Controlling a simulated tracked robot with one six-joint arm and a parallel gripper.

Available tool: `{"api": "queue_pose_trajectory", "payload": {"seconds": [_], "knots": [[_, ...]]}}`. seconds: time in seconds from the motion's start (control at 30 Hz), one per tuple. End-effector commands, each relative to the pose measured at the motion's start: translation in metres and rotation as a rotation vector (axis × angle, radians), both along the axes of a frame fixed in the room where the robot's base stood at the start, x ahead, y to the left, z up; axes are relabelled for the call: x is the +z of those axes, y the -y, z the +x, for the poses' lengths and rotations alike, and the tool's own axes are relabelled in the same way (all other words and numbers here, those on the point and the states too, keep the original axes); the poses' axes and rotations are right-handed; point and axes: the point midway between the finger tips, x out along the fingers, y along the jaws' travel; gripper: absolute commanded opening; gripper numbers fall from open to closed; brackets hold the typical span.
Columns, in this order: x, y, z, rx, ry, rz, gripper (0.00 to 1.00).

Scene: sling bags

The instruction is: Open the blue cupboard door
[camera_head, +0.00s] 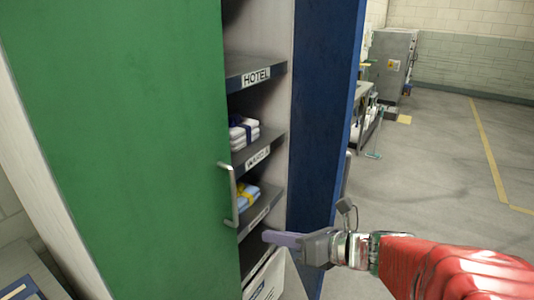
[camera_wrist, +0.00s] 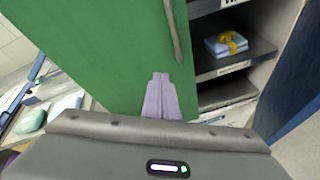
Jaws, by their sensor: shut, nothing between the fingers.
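The blue cupboard door (camera_head: 322,120) stands swung open at the right of the cupboard, and the shelves beside it are exposed. Part of it shows at the right edge of the wrist view (camera_wrist: 297,95). A grey bar, likely its handle (camera_head: 346,175), shows just past its outer edge. The green door (camera_head: 120,130) covers the left half and looks shut, with a metal handle (camera_head: 230,195) near its right edge. My gripper (camera_head: 268,237) is shut and empty in front of the lower shelves. In the wrist view its pale purple fingers (camera_wrist: 160,78) point at the green door, below the handle.
Labelled shelves hold folded white cloths (camera_head: 243,134) and a blue bundle with a yellow ribbon (camera_wrist: 227,43). Open floor (camera_head: 440,180) lies to the right, with a grey cabinet (camera_head: 391,60) far back.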

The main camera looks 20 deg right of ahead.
Motion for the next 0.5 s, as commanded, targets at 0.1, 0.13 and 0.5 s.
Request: {"api": "queue_pose_trajectory", "payload": {"seconds": [0.1,0.13,0.5], "knots": [[0.007,0.045,0.018,-0.221,-0.045,0.267,0.0],[0.009,0.057,0.021,-0.273,-0.051,0.335,0.0],[0.018,0.211,0.022,-0.775,-0.015,1.084,0.0]]}}
